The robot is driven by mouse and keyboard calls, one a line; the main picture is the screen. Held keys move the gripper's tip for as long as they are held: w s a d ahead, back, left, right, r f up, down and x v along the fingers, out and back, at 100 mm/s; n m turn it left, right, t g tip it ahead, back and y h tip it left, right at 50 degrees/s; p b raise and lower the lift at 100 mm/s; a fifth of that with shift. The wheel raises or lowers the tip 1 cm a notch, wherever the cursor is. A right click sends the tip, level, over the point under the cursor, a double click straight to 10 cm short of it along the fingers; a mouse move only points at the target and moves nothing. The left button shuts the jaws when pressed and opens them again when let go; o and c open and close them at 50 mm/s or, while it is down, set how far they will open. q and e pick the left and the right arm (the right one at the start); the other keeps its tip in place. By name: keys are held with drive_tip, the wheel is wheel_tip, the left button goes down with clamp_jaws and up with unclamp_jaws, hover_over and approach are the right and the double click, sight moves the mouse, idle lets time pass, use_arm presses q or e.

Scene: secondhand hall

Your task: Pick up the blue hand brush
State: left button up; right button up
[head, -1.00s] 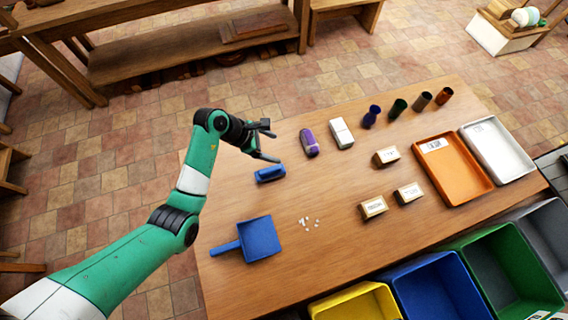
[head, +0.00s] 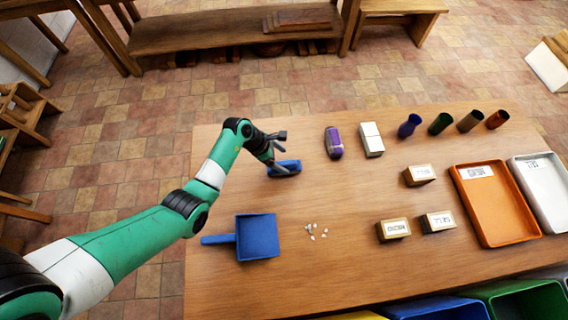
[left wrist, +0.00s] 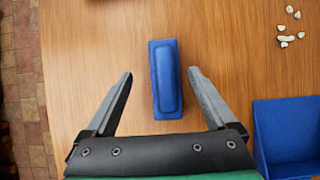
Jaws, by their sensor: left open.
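The blue hand brush (head: 289,167) lies on the wooden table near its far left part. My left gripper (head: 279,152) is open right at the brush, partly covering its left end in the head view. In the left wrist view the brush (left wrist: 165,80) lies lengthwise between the two open fingers (left wrist: 160,74), with a gap on both sides. Its far end reaches beyond the fingertips. The fingers are not closed on it. My right gripper is in neither view.
A blue dustpan (head: 258,237) lies nearer, with several white bits (head: 316,231) beside it. A purple object (head: 334,143) and a white box (head: 371,139) stand right of the brush. Small labelled boxes and an orange tray (head: 499,210) are farther right.

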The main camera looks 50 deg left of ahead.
sight(288, 166)
use_arm(q)
drive_tip(key=b+x, duration=0.1)
drive_tip(key=x, duration=0.1)
drive_tip(key=s+b+x, duration=0.1)
drive_tip(key=x, duration=0.2)
drive_tip(key=shift+d+f+b, duration=0.15)
drive_tip(key=shift+f+b, duration=0.05)
drive_tip(key=shift+b, duration=0.2)
drive_tip(key=shift+w+f, duration=0.1)
drive_tip(key=shift+w, duration=0.1)
clamp_jaws()
